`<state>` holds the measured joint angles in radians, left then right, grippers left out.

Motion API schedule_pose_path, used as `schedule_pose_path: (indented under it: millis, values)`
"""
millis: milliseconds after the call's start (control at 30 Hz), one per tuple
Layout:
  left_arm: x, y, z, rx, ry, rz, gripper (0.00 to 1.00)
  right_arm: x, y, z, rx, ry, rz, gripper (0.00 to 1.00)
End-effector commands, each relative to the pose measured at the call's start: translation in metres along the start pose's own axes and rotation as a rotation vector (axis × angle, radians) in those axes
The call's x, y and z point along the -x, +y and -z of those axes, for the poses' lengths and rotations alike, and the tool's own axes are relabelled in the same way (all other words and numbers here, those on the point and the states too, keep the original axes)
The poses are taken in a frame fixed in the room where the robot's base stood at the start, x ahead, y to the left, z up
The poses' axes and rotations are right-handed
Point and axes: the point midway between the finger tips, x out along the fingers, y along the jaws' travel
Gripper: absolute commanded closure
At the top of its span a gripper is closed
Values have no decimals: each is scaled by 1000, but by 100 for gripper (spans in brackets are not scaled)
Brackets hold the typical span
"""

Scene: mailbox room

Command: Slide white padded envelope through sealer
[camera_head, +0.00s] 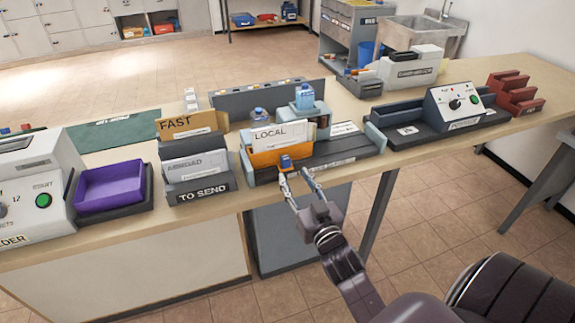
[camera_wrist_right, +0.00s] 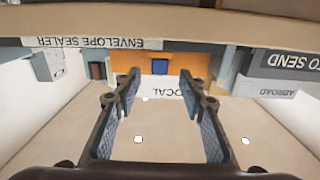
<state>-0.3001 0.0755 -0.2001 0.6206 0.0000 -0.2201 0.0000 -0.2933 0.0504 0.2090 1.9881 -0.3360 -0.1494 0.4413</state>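A white envelope marked LOCAL (camera_head: 278,136) stands upright at the left part of the envelope sealer (camera_head: 335,153). An orange holder (camera_head: 268,158) is in front of its lower part, with a blue block (camera_head: 286,163) on the holder's face. In the right wrist view the picture is upside down; the blue block (camera_wrist_right: 160,66) lies between the fingers in the picture, and the LOCAL envelope (camera_wrist_right: 172,89) also shows. My right gripper (camera_head: 298,176) is open and empty in front of the blue block. I cannot tell whether it touches it. My left gripper is not in view.
A TO SEND rack (camera_head: 205,187) with FAST and ABROAD envelopes stands left of the sealer. A purple tray (camera_head: 110,186) and a feeder machine (camera_head: 40,185) are further left. A dial machine (camera_head: 455,106) and red rack (camera_head: 515,95) stand right. The counter's front edge is near my right gripper.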

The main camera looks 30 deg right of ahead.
Motion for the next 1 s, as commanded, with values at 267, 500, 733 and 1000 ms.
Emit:
schedule_pose_path:
  millis: [267, 500, 733, 1000]
  values:
    - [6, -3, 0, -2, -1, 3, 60, -45, 0, 1, 2, -2, 1, 62]
    - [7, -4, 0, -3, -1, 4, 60, -64, 0, -1, 1, -4, 1, 62]
    - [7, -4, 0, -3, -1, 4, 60, -65, 0, -1, 2, -4, 1, 62]
    - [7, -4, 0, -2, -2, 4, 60, -65, 0, -1, 2, -4, 1, 88]
